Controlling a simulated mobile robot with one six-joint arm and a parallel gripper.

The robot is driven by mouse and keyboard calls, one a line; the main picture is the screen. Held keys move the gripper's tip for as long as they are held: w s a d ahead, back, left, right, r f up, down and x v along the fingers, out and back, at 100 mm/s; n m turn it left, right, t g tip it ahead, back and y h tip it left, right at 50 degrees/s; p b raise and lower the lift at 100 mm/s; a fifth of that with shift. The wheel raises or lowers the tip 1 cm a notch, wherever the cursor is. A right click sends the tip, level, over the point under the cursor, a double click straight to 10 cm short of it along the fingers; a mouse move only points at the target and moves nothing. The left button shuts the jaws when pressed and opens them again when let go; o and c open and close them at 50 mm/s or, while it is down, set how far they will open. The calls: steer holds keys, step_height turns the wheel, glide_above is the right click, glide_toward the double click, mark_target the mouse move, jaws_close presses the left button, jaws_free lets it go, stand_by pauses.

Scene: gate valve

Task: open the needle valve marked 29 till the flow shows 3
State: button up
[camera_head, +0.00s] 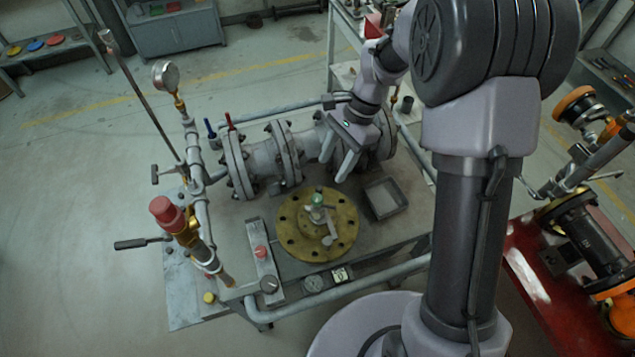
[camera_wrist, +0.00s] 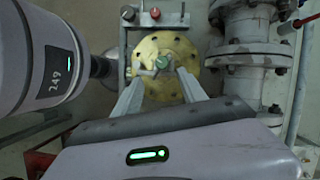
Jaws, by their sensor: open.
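A small valve with a green top (camera_head: 317,199) stands upright on a round brass flange (camera_head: 290,236). In the wrist view the green top (camera_wrist: 162,62) lies just beyond the fingertips, over the flange (camera_wrist: 145,48). No number 29 is legible, so I cannot tell whether this is the named needle valve. My gripper (camera_head: 336,167) is open and empty, above and behind the flange; its spread fingers also show in the wrist view (camera_wrist: 161,78). A small round dial (camera_head: 313,285) and a square pale display (camera_head: 340,274) sit on the bench's front edge; their readings are too small to read.
A grey flanged pipe (camera_head: 265,160) runs behind the flange. An open grey tray (camera_head: 385,198) is on its right. A red-capped valve (camera_head: 168,211) and pressure gauge (camera_head: 166,75) rise at left. A plate with a red knob (camera_head: 261,251) stands left of the flange.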

mark_target(317, 198)
steer(key=b+x, duration=0.2)
steer(key=x, duration=0.9)
steer(key=shift+w+f, duration=0.15)
steer(key=shift+f, duration=0.05)
jaws_close()
